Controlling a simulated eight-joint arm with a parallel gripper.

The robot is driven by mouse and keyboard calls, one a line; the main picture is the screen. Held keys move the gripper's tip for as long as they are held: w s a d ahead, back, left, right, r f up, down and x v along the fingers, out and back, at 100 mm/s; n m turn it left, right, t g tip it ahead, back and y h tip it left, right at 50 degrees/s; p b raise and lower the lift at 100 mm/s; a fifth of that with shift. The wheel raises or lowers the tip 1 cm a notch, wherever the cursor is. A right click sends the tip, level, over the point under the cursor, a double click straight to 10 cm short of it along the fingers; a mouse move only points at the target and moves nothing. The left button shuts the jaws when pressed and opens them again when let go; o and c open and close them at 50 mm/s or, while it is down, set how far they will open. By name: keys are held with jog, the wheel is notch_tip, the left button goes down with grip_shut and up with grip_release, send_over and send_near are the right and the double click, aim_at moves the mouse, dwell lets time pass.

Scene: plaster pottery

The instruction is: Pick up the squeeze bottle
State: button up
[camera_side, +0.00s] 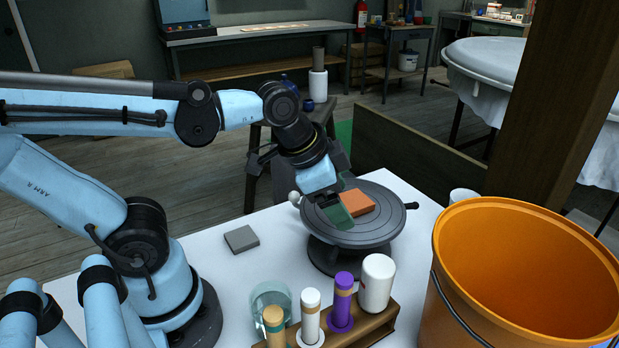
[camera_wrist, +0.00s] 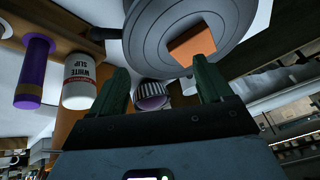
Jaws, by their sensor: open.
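My gripper (camera_side: 338,208) is open, its green fingers over the near left part of the grey turntable (camera_side: 375,235). In the wrist view the fingers (camera_wrist: 161,66) are spread apart and hold nothing. A white bottle (camera_side: 377,284) stands at the right end of a wooden rack (camera_side: 378,324); in the wrist view the bottle (camera_wrist: 81,78) reads "WHITE SLIP". I cannot tell for sure that it is the squeeze bottle. A purple tube (camera_side: 342,300), a white tube (camera_side: 311,315) and a tan-topped tube (camera_side: 273,325) stand beside it. My gripper is apart from them all.
An orange block (camera_side: 357,202) lies on the turntable. A large orange bucket (camera_side: 460,270) stands at the right, close to the rack. A glass jar (camera_side: 262,298) is left of the rack, and a grey slab (camera_side: 241,239) lies on the white table (camera_side: 225,275).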

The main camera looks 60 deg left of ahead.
jog(key=d+r+m+g, duration=0.3)
jog(key=d+m, duration=0.4)
jog(key=m, duration=0.5)
jog(key=r+m+g, duration=0.2)
jog(key=m, duration=0.7)
send_over(375, 283)
jog(key=w+a, duration=0.2)
jog(key=shift+w+a+f, duration=0.1)
jog(key=shift+w+f, duration=0.05)
jog(key=m, duration=0.1)
jog(key=d+m, duration=0.1)
jog(key=shift+s+m+g+y, duration=0.2)
jog(key=shift+m+g+y, duration=0.1)
jog(key=shift+g, duration=0.1)
jog(key=shift+a+f, duration=0.15)
jog(key=shift+f, duration=5.7)
jog(key=c, duration=0.7)
